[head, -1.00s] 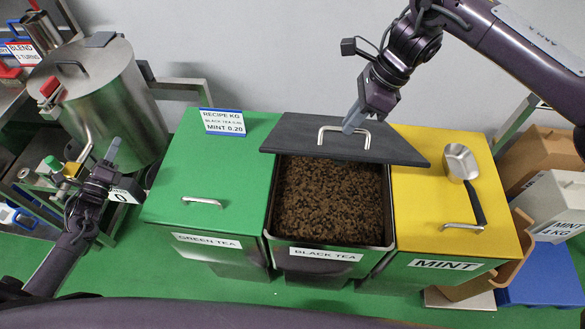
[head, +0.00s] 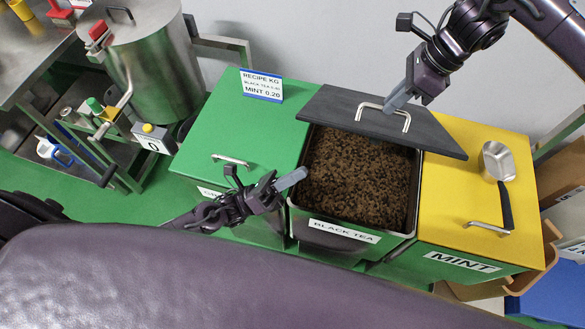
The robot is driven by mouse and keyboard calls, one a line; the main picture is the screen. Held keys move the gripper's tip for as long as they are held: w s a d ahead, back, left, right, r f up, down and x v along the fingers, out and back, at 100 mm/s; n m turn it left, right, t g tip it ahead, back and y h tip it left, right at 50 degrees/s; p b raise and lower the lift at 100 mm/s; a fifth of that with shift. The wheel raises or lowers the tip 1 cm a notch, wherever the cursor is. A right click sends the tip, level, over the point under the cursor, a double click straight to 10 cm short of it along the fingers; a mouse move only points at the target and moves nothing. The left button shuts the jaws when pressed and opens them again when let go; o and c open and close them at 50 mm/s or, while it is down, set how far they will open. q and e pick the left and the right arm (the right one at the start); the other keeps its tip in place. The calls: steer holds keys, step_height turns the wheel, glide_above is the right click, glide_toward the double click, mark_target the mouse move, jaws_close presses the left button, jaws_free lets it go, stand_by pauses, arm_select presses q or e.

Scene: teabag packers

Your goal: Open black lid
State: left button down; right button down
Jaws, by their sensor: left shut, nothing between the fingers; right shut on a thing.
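The black lid (head: 350,103) is off the front of the black tea bin (head: 411,190). It sits at the back of the bin, and its right end overlaps the yellow mint lid. The dark granular tea (head: 355,175) shows inside. My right gripper (head: 390,103) is shut on the lid's metal handle (head: 369,106), reaching in from the upper right. My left gripper (head: 291,179) is shut and empty at the bin's left front edge, over the green lid's right side. Whether it touches the bin is unclear.
The green tea bin (head: 225,125) stands left, carrying a recipe sign (head: 262,85). The yellow mint bin (head: 455,190) stands right with a metal scoop (head: 499,162) on top. A steel drum (head: 145,60) and scale (head: 153,138) are at the left. Green floor shows at left.

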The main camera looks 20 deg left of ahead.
steer(key=shift+w+d+f, duration=0.1)
steer(key=shift+w+f, duration=0.1)
steer(key=shift+w, duration=0.1)
arm_select(q)
steer(key=w+d+r, duration=0.5)
steer(key=r, duration=0.2)
